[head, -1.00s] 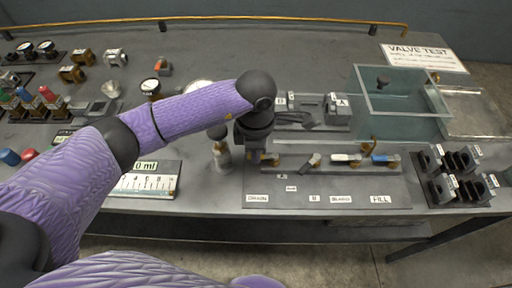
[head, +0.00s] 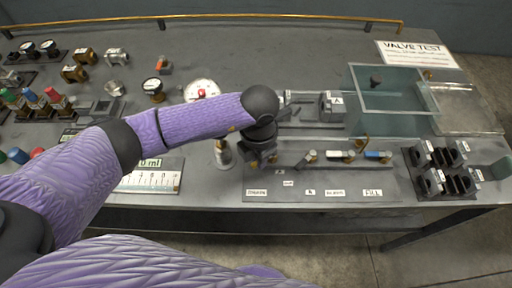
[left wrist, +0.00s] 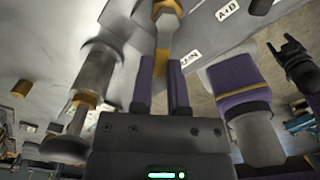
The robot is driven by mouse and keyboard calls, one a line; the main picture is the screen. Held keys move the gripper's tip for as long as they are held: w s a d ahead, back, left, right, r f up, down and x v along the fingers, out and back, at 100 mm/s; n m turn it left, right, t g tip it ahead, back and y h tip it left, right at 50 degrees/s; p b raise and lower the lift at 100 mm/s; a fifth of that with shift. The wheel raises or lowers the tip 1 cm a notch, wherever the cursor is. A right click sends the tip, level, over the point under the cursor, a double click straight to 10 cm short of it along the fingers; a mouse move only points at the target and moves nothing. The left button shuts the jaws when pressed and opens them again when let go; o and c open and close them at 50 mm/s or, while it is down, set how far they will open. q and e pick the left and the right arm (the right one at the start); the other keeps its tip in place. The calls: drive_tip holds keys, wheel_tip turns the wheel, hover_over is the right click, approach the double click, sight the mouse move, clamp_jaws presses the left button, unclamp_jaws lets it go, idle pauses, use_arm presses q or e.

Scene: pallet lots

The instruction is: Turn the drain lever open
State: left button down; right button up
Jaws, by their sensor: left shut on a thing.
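The drain lever (left wrist: 166,40) shows in the left wrist view as a brass-coloured piece with a pale part, beside a label that seems to read DRAIN (left wrist: 190,60). My left gripper (left wrist: 166,72) is shut on it, one purple finger on each side. In the head view my left gripper (head: 262,158) is at the left end of the valve row, above the DRAIN label (head: 257,192). There my gripper hides most of the lever, so its angle is hard to tell.
Right of my gripper are a grey-handled valve (head: 307,158), a white-handled valve (head: 340,155) and a blue-handled valve (head: 378,155). A glass tank (head: 398,95) stands behind. A metal cylinder (head: 222,152) stands close left. A black rack (head: 440,168) is at the right.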

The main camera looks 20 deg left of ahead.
use_arm(q)
drive_tip(key=n, duration=0.2)
drive_tip(key=d+n+p, duration=0.1)
drive_tip(key=n+p, duration=0.1)
drive_tip(key=n, duration=0.1)
drive_tip(key=shift+s+d+r+n, duration=0.15)
drive_tip(key=shift+s+d+n, duration=0.15)
drive_tip(key=shift+s+d, duration=0.1)
drive_tip(key=n+p, duration=0.1)
drive_tip(key=d+n, duration=0.1)
drive_tip(key=n, duration=0.1)
drive_tip(key=shift+p, duration=0.4)
drive_tip(key=shift+w+d+n+p, duration=0.1)
drive_tip(key=shift+d+n+p, duration=0.3)
drive_tip(key=shift+n, duration=0.7)
drive_tip(key=c, duration=0.6)
unclamp_jaws()
wheel_tip(320, 180, up, 10)
drive_tip(key=shift+f+p, duration=0.2)
drive_tip(key=shift+p, duration=0.9)
